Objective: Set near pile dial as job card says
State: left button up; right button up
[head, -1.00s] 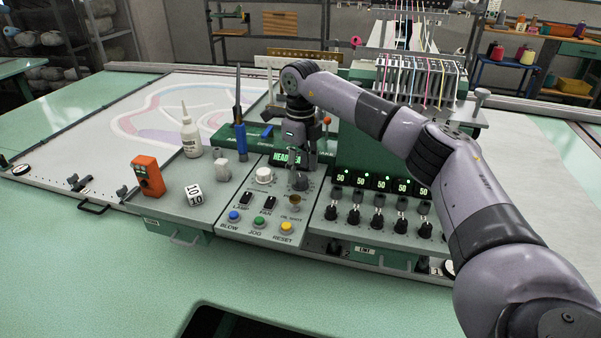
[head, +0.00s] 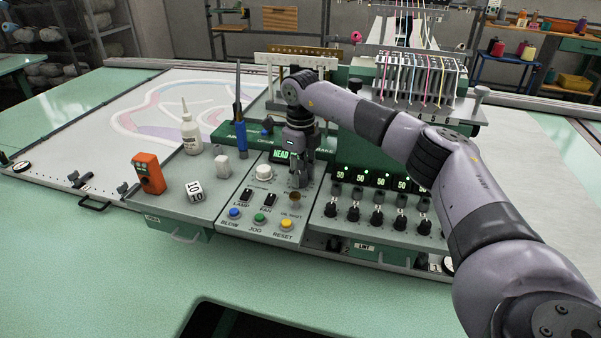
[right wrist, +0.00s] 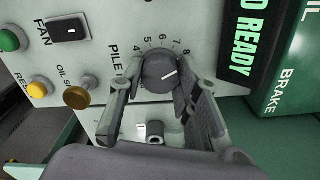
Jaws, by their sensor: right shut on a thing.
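The pile dial (right wrist: 158,72) is a dark round knob with a white pointer line, on a grey panel marked PILE. In the right wrist view the line points to the upper right, roughly toward the 8; numbers from 4 to 8 show around it. My right gripper (right wrist: 158,82) is shut on the dial, with one finger on each side. In the head view my right gripper (head: 301,178) stands over the panel and hides the dial. My left gripper is not in view. I cannot make out a job card with a readable setting.
Close by are an amber knob (right wrist: 77,97), the FAN switch (right wrist: 68,30) and a lit green READY display (right wrist: 243,40). A white knob (head: 264,172), white bottle (head: 190,134), orange box (head: 148,174) and several black knobs with displays (head: 378,215) are on the console.

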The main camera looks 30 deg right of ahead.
jog(key=c, duration=0.4)
jog(key=shift+m, duration=0.3)
jog(key=m+p, duration=0.1)
jog(key=m, duration=0.4)
jog(key=shift+r, duration=0.1)
jog(key=m+p, duration=0.1)
jog(key=m, duration=0.4)
dwell(0.6)
jog(key=o, duration=1.1)
